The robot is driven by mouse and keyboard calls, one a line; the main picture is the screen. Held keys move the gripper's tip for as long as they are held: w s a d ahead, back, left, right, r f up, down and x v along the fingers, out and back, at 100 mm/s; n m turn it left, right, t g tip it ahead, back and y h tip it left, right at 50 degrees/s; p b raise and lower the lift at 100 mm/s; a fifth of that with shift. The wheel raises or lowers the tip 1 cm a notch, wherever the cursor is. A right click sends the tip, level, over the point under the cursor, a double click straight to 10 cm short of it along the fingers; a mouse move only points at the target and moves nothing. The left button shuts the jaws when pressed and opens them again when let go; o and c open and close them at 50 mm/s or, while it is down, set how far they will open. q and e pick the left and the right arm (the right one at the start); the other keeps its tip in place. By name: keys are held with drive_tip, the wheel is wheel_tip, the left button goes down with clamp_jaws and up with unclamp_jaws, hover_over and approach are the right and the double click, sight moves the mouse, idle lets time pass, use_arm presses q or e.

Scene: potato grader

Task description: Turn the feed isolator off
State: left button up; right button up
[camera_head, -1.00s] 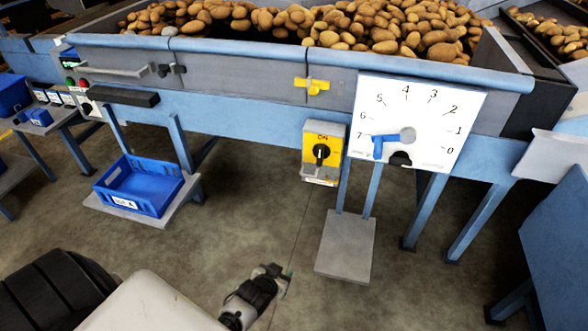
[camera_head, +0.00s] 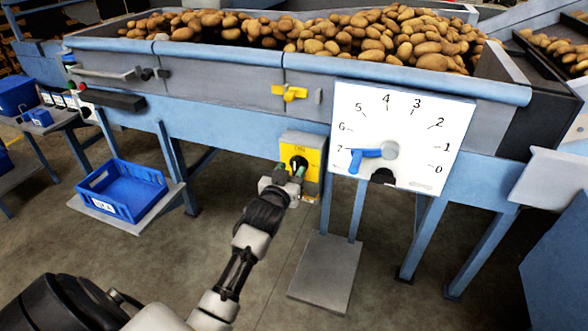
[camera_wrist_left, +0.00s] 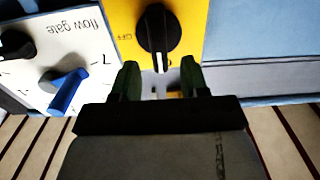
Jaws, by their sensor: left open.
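The feed isolator (camera_head: 315,160) is a yellow switch plate on a grey box with a black rotary knob (camera_wrist_left: 157,30). In the wrist view, which is turned over, the knob's white mark points down, away from the OFF label on its left. In the head view, the ON label is at the plate's top. My left gripper (camera_head: 291,169) is in front of the plate and partly hides the knob. Its two green-black fingers (camera_wrist_left: 160,78) are open, spread to either side of the knob's marked end, with nothing between them gripped. I cannot tell if they touch it. My right gripper is not in view.
The white flow gate dial (camera_head: 410,120) with a blue pointer (camera_head: 367,155) stands just right of the isolator. A yellow valve handle (camera_head: 290,93) is above. A blue crate (camera_head: 122,188) sits lower left. A grey plate (camera_head: 325,275) is below. The hopper holds potatoes.

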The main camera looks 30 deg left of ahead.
sight(297, 167)
use_arm(q)
drive_tip(key=shift+x, duration=1.2)
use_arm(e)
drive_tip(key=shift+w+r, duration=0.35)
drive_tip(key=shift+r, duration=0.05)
use_arm(q)
clamp_jaws()
